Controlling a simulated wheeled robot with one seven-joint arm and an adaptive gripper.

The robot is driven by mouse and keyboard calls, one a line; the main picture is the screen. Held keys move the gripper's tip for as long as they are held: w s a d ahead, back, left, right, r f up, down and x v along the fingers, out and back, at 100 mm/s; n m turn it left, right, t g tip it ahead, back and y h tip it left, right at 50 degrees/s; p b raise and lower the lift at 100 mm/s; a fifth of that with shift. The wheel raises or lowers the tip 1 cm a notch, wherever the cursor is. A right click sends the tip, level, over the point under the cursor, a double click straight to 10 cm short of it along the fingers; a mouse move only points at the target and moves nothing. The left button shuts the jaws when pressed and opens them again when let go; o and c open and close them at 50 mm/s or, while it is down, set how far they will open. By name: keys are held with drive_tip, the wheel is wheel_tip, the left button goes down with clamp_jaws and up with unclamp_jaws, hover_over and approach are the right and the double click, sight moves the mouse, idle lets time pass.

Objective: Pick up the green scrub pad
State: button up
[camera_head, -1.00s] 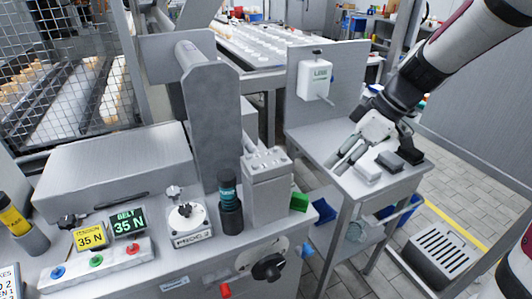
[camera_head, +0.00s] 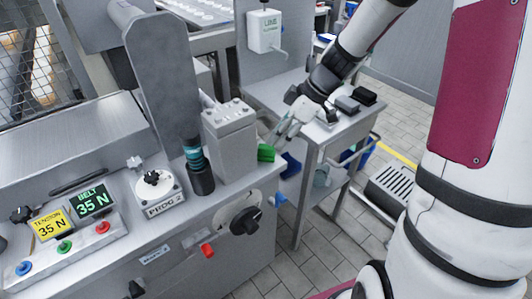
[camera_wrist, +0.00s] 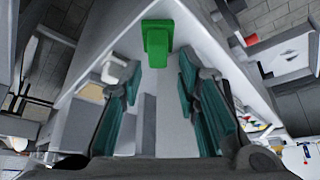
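The green scrub pad (camera_head: 266,152) sits at the right end of the machine's grey top, beside a grey block (camera_head: 230,140). In the wrist view the green pad (camera_wrist: 158,36) is ahead, roughly centred beyond the fingertips. It looks like a wider slab with a smaller green block on its near side. My gripper (camera_head: 280,128) is just behind and right of the pad in the head view, apart from it. In the wrist view my gripper (camera_wrist: 158,68) is open and empty, with its teal finger pads spread to either side.
A dark bottle with a teal band (camera_head: 198,170) stands left of the grey block. A side table (camera_head: 300,105) with a grey block and a black block (camera_head: 364,96) lies behind my gripper. A black knob (camera_head: 246,220) juts from the machine's front below the pad.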

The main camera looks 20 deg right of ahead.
sight(266, 146)
drive_tip(key=x, duration=0.5)
drive_tip(key=shift+w, duration=0.15)
drive_tip(key=shift+c, duration=0.6)
drive_tip(key=shift+r, duration=0.1)
clamp_jaws()
drive_tip(key=shift+r, duration=0.1)
drive_tip(key=shift+r, duration=0.65)
wheel_tip(266, 146, up, 2)
drive_tip(key=shift+r, duration=0.2)
drive_tip(key=s+d+r, duration=0.1)
drive_tip(key=s+d, duration=0.8)
drive_tip(key=s, duration=0.4)
drive_tip(key=shift+d, duration=0.15)
